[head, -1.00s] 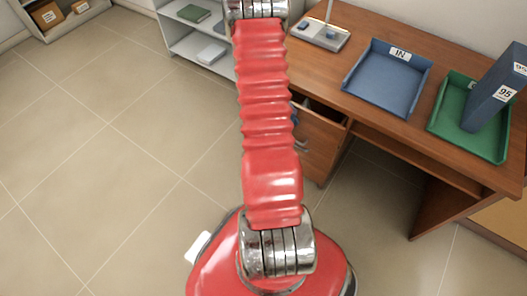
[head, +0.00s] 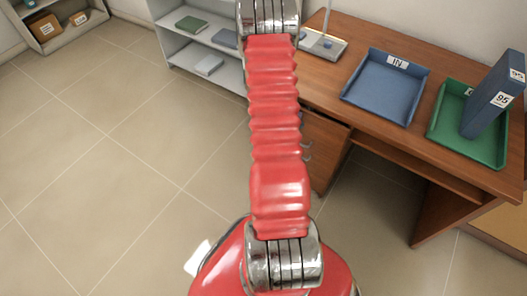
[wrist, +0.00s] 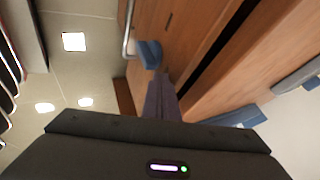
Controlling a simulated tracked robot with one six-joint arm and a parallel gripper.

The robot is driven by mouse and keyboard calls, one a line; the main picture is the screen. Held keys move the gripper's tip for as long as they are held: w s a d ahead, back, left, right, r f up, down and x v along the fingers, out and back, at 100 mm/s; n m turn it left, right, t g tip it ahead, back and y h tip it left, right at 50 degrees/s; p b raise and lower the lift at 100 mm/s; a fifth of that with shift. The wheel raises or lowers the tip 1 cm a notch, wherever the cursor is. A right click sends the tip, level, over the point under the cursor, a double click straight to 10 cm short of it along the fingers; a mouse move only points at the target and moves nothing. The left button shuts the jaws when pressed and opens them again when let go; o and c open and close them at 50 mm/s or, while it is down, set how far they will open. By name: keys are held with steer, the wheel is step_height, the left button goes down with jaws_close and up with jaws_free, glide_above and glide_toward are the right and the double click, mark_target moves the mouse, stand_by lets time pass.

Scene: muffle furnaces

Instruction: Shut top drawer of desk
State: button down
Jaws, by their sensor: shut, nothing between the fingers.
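The wooden desk (head: 395,125) stands on the right in the head view. Its top drawer (head: 325,130) is partly hidden behind my red arm; no open interior shows there, and the front looks flush or nearly so. In the wrist view a wooden front (wrist: 180,28) with a metal handle (wrist: 128,30) fills the upper middle, and a dark gap runs beside it. My gripper (wrist: 150,53), blue-tipped, is shut and empty, at the wooden front close to the handle. I cannot tell if it touches. The head view does not show the gripper.
On the desk are a blue tray (head: 385,88), a green tray (head: 465,130) holding a blue binder (head: 495,95), and a lamp base (head: 322,45). A grey shelf (head: 205,45) stands left of the desk. The tiled floor (head: 110,150) on the left is clear.

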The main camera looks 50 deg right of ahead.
steer(key=w+a+r, duration=0.3)
steer(key=a+r, duration=0.5)
steer(key=shift+a, duration=0.4)
steer(key=shift+w, duration=0.15)
